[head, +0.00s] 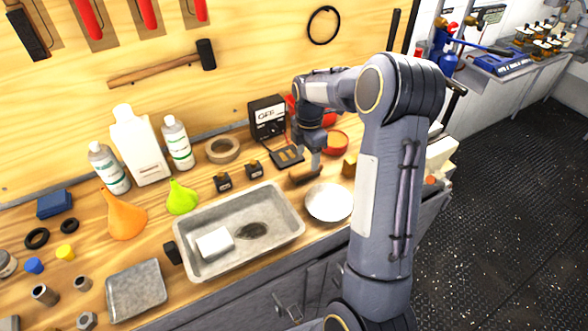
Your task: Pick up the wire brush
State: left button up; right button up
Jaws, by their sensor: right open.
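A small brown, brush-like block (304,176), which looks like the wire brush, lies on the wooden bench between the metal tray and the red bowls. My right gripper (311,160) points down just above it, and its jaws are open. The gripper covers part of the block's far side, and I cannot tell whether the fingers touch it. My left gripper is not in view.
A white round dish (329,202) stands just in front of the block, and a grey metal tray (290,236) is to the left.

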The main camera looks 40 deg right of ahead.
aim_at(306, 167)
jog(key=f, duration=0.2)
jog(key=f+p, duration=0.1)
jog(key=f, duration=0.2)
jog(key=shift+w+d+f, duration=0.1)
jog(key=shift+w+f, duration=0.2)
jog(key=shift+w, duration=0.05)
jog(key=shift+f, duration=0.4)
jog(key=c, duration=1.1)
jog(key=shift+r, duration=0.1)
